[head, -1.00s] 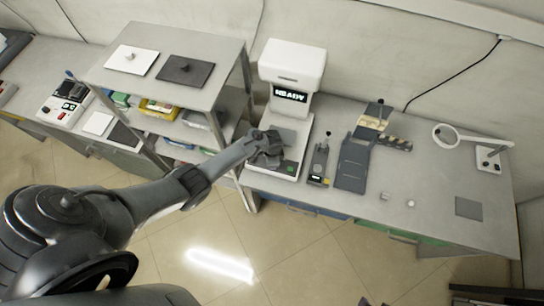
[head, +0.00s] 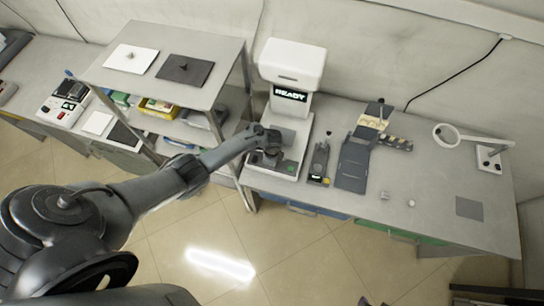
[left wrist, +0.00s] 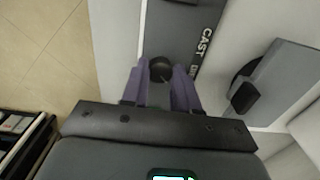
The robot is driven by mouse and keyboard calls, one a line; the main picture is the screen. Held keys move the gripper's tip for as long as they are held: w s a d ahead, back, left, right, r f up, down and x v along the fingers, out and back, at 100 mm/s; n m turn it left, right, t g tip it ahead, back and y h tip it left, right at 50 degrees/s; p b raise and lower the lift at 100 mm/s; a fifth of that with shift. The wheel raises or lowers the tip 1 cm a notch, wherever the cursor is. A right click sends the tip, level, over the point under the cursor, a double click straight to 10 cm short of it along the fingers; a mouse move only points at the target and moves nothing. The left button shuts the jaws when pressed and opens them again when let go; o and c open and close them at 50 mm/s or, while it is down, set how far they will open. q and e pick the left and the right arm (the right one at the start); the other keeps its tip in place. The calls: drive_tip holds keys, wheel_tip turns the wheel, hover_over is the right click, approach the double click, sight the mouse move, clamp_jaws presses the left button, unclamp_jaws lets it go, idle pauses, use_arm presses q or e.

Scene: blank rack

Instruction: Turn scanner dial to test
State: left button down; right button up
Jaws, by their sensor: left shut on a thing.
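The scanner (head: 291,60) is a white machine on the bench, with a lit display (head: 290,94) that reads READY. Its white base holds a dark grey panel, also in the left wrist view (left wrist: 188,30), where the lettering CAST shows. My left gripper (head: 266,152) is over the scanner's base. In the left wrist view, the left gripper's purple fingers (left wrist: 162,80) are shut on a dark round knob, the dial (left wrist: 160,67), at the panel. The dial's pointer setting cannot be read. My right gripper is out of view.
A metal shelf rack (head: 170,60) stands close left of the scanner. A small black device (head: 319,162) and a dark tray (head: 355,160) lie to its right. A ring lamp (head: 447,135) stands farther right. The bench's right part is mostly clear.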

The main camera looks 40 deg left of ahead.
use_arm(q)
drive_tip(key=c, duration=0.8)
unclamp_jaws()
drive_tip(key=shift+c, duration=0.2)
drive_tip(key=shift+r+p, duration=0.3)
drive_tip(key=shift+r, duration=0.3)
wheel_tip(320, 180, up, 10)
drive_tip(key=p, duration=0.3)
drive_tip(key=shift+f, duration=0.2)
drive_tip(key=shift+s+d, duration=0.1)
